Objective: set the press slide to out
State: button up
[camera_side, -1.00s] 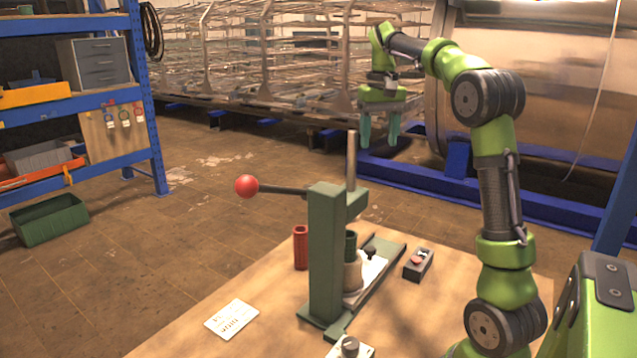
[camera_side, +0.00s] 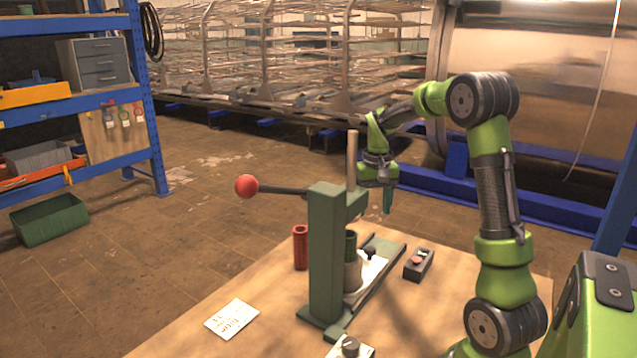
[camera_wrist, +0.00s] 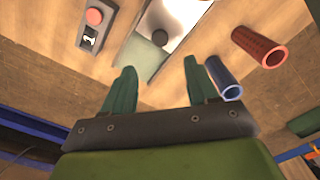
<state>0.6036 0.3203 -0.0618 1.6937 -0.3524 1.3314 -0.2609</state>
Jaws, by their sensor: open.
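The green press (camera_side: 325,250) stands on the table with its lever out to the left. Its pale slide plate (camera_side: 376,264) lies in the dark rails under the press head, with a black knob (camera_side: 370,251) on it. How far the slide sits along its rails is hard to tell. In the wrist view the plate (camera_wrist: 185,12) and knob (camera_wrist: 160,38) lie beyond the fingertips, apart from them. My gripper (camera_side: 378,197) is open and empty, above the far end of the rails; the press partly hides it. In the wrist view both fingers (camera_wrist: 158,75) are spread.
A control box with a red button (camera_side: 418,265) stands right of the rails. A red cylinder (camera_side: 300,248) stands left of the press; a blue tube (camera_wrist: 222,77) shows near my right finger in the wrist view. The red-ball lever (camera_side: 280,189) sticks out left. A card (camera_side: 231,319) lies in front.

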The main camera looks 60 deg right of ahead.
aim_at(371, 248)
notch_tip(371, 248, down, 12)
jog(key=shift+r, duration=0.2)
jog(key=shift+c, duration=0.2)
grip_shut()
